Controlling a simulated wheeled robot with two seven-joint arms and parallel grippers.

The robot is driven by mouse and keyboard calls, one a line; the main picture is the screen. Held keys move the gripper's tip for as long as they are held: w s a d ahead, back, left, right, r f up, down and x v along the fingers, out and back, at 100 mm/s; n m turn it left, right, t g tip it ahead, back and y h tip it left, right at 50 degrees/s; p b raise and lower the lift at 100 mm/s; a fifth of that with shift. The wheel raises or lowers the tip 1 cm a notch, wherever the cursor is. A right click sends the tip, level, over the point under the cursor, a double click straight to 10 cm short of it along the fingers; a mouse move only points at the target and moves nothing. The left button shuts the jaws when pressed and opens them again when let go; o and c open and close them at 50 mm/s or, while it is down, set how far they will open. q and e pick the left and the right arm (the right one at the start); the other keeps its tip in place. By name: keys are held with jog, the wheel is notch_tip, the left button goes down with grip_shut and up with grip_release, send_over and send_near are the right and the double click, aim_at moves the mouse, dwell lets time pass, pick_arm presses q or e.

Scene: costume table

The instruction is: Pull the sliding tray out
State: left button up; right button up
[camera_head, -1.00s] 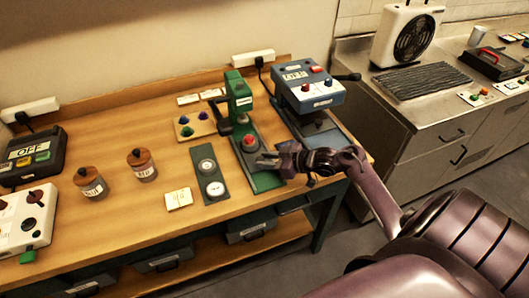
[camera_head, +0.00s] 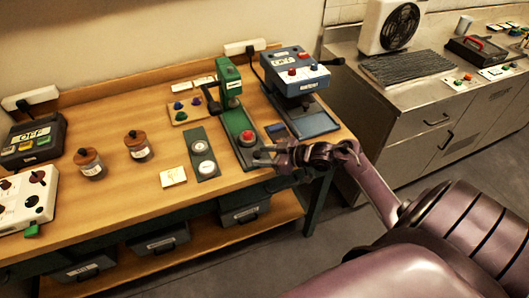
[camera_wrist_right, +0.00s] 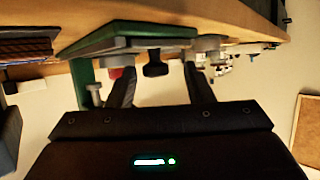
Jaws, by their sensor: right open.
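The green press (camera_head: 228,82) stands on the table. Its long green base (camera_head: 237,122) runs toward the table's front edge, with a red round piece (camera_head: 248,136) on it. I cannot tell clearly where its sliding tray ends. My right gripper (camera_head: 262,156) is at the front end of this base, coming in from the right. In the right wrist view its two dark fingers (camera_wrist_right: 158,85) are apart. A black knob (camera_wrist_right: 155,66) shows between and beyond them, under the green plate (camera_wrist_right: 135,38). I cannot tell whether they touch. My left gripper is not in view.
A blue machine (camera_head: 294,72) with a flat blue base stands right of the press. A plate with two white dials (camera_head: 203,157) lies left. Jars (camera_head: 137,146) and a control box (camera_head: 28,138) are farther left. A steel counter (camera_head: 410,95) stands at right.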

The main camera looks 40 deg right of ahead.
jog(key=shift+s+d, duration=0.2)
pick_arm(q)
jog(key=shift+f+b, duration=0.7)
jog(key=shift+b, duration=0.05)
pick_arm(e)
jog(key=v, duration=0.7)
jog(key=shift+r, duration=0.15)
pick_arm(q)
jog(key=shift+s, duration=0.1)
pick_arm(e)
jog(key=shift+s, duration=0.1)
